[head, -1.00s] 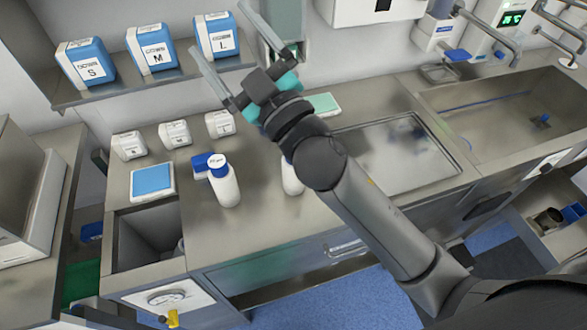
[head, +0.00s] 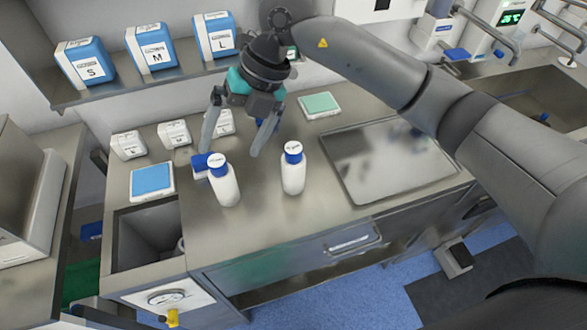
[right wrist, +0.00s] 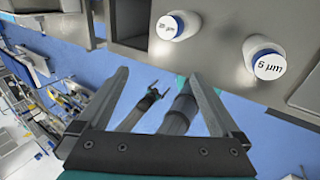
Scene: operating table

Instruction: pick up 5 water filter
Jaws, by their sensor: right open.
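The white bottle with a blue cap at the right (head: 293,174) stands upright on the steel counter (head: 260,235). In the right wrist view its cap reads 5 µm (right wrist: 267,64). A similar bottle (head: 224,187) stands to its left, with a blurred cap label (right wrist: 170,27).
A blue-white box (head: 203,165) is close behind the left bottle. Small white boxes (head: 174,134) and a blue pad (head: 152,180) are further left. An open bin (head: 120,245) is at front left, a steel panel (head: 385,155) at right. The counter before the bottles is clear.

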